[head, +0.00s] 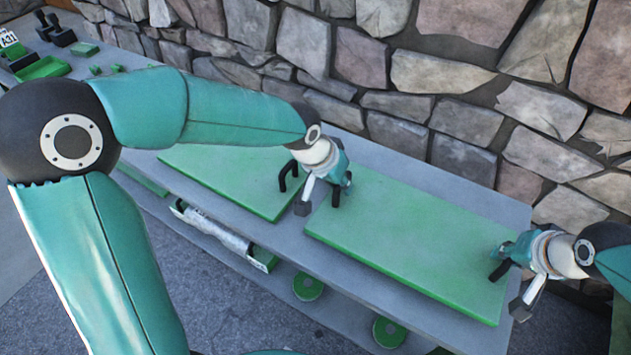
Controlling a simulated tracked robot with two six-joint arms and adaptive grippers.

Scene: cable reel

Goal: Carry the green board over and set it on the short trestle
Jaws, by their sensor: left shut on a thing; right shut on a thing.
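A flat green board (405,240) lies along the grey bench (385,287), its right end near the bench's front edge. My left gripper (318,192) is shut on this board at its left end. My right gripper (508,285) is shut on the same board at its right end. I cannot tell whether the board rests on the bench or is slightly raised. I cannot pick out a short trestle in this view.
A second green board (225,180) lies on the bench to the left, partly behind my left arm. A lower shelf holds a pale roll (215,228) and green discs (308,286). A stone wall (440,75) stands behind. Small green items and a tray (42,68) are at far left.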

